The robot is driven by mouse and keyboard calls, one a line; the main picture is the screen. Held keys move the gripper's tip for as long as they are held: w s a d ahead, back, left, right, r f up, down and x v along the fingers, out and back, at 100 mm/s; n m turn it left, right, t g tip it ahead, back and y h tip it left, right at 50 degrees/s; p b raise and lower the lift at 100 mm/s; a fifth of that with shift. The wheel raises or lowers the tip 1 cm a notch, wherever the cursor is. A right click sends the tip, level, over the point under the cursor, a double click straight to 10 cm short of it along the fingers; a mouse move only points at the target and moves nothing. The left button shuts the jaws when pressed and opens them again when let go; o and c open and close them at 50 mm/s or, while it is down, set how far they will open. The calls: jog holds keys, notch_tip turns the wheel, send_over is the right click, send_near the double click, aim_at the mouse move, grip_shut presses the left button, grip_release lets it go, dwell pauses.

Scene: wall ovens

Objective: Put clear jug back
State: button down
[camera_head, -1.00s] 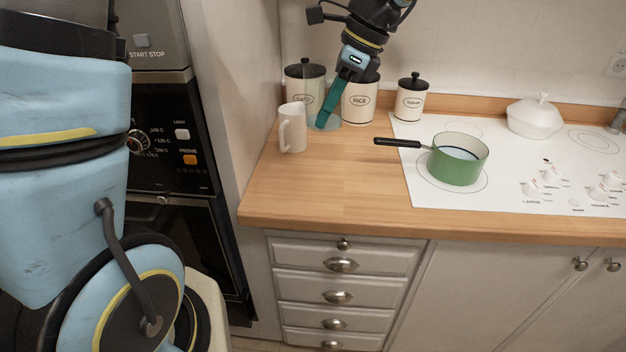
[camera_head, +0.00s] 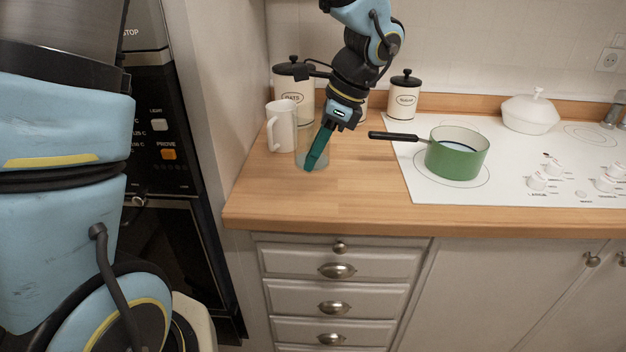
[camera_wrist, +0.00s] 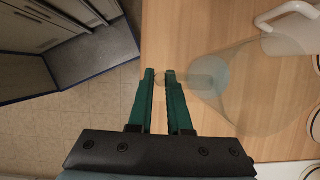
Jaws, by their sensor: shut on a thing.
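The clear jug (camera_head: 303,148) is see-through and faint, near the left end of the wooden counter, just right of the white mug. It also shows in the wrist view (camera_wrist: 238,88) as a glassy outline right of my fingers. My gripper (camera_head: 312,164) has teal fingers pointing down at the jug's near side. In the wrist view my gripper (camera_wrist: 160,76) is shut on the jug's edge or handle; which part is hard to tell. I cannot tell whether the jug's base touches the counter.
A white mug (camera_head: 281,128) stands close on the jug's left. Canisters, including the oats canister (camera_head: 292,95) and the sugar canister (camera_head: 404,98), line the back. A green pan (camera_head: 456,158) sits on the white hob, its handle pointing left. The counter's front (camera_head: 350,205) is clear.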

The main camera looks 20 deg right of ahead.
jog(key=shift+f+p, duration=0.35)
jog(key=shift+f, duration=2.4)
jog(key=shift+f, duration=0.15)
jog(key=c, duration=0.9)
grip_release()
jog(key=shift+o, duration=0.2)
